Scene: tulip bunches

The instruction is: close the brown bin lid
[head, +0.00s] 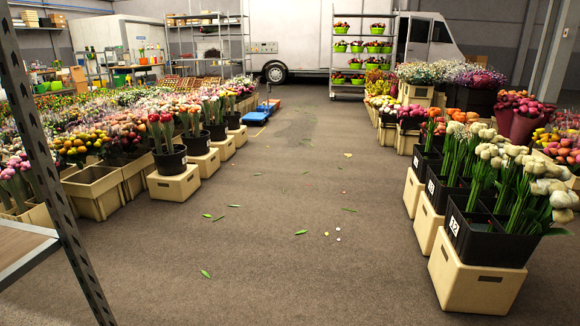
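I cannot make out a brown bin or a lid of one in the head view. The nearest in colour are the tan crates, such as an open, empty-looking one (95,190) at the left, and these show no lid. Neither of my grippers is in view.
Bare floor (290,230) with scattered leaves runs up the middle. Flower crates line the left; black buckets of white tulips (490,235) stand on tan crates at the right. A metal rack post (50,170) is close at left. A blue trolley (257,115) and white van (290,40) are farther back.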

